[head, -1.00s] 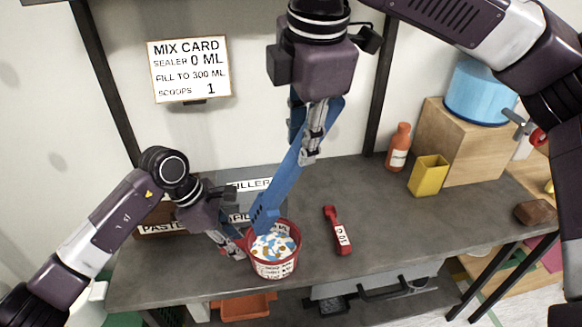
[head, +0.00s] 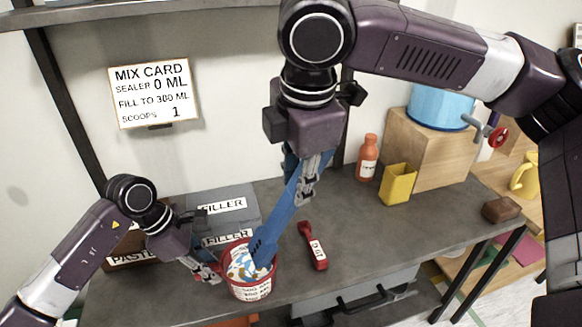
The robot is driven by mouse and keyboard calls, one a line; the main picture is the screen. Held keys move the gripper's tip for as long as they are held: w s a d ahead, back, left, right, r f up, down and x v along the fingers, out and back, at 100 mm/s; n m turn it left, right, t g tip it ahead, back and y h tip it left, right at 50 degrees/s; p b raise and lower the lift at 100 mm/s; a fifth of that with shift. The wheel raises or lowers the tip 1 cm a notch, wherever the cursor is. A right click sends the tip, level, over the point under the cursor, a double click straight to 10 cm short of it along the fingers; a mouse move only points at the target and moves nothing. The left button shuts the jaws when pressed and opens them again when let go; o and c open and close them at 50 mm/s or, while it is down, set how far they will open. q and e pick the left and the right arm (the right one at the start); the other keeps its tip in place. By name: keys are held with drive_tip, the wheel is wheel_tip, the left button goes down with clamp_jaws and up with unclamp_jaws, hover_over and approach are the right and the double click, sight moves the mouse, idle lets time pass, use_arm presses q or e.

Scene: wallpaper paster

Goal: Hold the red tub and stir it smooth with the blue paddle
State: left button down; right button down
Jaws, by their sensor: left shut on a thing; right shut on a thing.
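The red tub (head: 251,290) stands upright near the front edge of the table, with a white label on its side. Inside it is a lumpy white, blue and orange-brown mix (head: 240,264). My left gripper (head: 212,275) is shut on the tub's left side. My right gripper (head: 304,195) is shut on the upper part of the blue paddle (head: 279,218), above and right of the tub. The paddle slants down to the left. Its broad lower end reaches into the tub, and its tip is hidden in the mix.
Grey filler box (head: 232,204) and brown paste box (head: 125,247) stand behind the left arm. A red scoop (head: 313,247) lies right of the tub. An orange bottle (head: 367,158), yellow cup (head: 397,185), wooden block with blue tank (head: 440,106) and brown block (head: 502,209) are right. A mix card (head: 154,94) hangs behind.

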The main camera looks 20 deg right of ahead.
sight(276, 217)
drive_tip(key=shift+w+a+f, duration=0.3)
drive_tip(key=shift+a+f, duration=0.25)
drive_tip(key=shift+f, duration=0.9)
drive_tip(key=shift+w+a+f, duration=0.35)
drive_tip(key=shift+a+f, duration=0.2)
drive_tip(key=shift+f, duration=0.85)
drive_tip(key=shift+w+a+f, duration=0.3)
drive_tip(key=shift+a+f, duration=0.25)
drive_tip(key=shift+f, duration=0.9)
drive_tip(key=shift+s, duration=0.1)
